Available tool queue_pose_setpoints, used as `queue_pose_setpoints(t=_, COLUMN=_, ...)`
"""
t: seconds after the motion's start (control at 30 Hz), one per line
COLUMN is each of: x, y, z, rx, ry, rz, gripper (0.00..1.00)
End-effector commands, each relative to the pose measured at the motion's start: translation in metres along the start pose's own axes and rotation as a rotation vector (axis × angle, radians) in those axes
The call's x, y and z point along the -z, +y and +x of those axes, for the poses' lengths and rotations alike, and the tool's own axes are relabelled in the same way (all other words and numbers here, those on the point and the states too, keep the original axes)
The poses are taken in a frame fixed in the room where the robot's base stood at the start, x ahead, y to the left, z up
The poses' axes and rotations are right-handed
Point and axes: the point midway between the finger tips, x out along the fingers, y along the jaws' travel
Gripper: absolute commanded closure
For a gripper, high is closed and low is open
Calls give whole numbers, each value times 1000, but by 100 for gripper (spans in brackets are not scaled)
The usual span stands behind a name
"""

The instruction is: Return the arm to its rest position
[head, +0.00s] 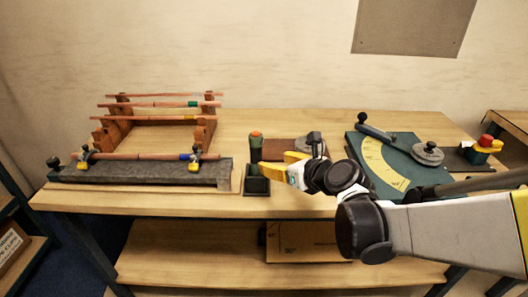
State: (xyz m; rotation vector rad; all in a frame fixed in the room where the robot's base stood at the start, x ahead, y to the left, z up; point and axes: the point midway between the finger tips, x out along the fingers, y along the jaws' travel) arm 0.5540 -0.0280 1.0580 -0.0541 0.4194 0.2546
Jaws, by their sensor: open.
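My arm reaches in from the right side of the head view, its white and black links passing in front of the bench's right half. My gripper (272,163) has yellow fingers. It is open and points left over the middle of the workbench (330,120), beside a dark square cup (257,182) and a dark green cylinder with an orange top (255,146). Nothing shows between the fingers. Whether the fingertips touch the cup or cylinder cannot be told from this angle.
A wooden rack (111,135) holds copper tubes at the left. A grey stone block (140,172) before it carries a clamped tube (130,156). A green bending plate with a yellow scale (384,167) lies at the right, partly behind my arm. A red-topped button box (485,146) stands beyond.

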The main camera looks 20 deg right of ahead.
Motion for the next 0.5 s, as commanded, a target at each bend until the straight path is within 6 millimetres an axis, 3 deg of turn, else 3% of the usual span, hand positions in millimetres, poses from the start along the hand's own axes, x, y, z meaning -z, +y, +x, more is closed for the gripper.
queue_pose_setpoints(t=0.37, x=0, y=0, z=-4, rx=0, ry=0, rz=-1, gripper=46)
queue_pose_setpoints(t=0.5, x=2, y=8, z=-8, rx=-10, ry=22, rz=-117, gripper=46)
